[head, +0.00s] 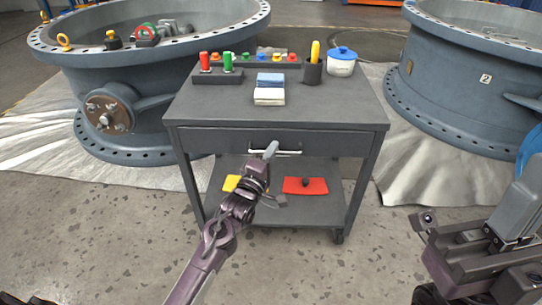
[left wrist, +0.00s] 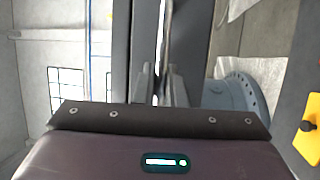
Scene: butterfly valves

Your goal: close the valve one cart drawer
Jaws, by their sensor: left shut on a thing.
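The grey cart (head: 330,100) stands in the middle of the head view, between two large valves. Its single drawer (head: 215,141) is under the top and has a pale bar handle (head: 290,153). The drawer front looks about level with the cart's front; I cannot tell if a small gap is left. My left gripper (head: 270,150) is at the handle's left-middle part and shut on it. In the left wrist view the handle (left wrist: 164,30) runs up from between the fingers (left wrist: 162,85). My right gripper (head: 515,210) is at the right edge, away from the cart; its jaw gap is unclear.
The floor in front is clear.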

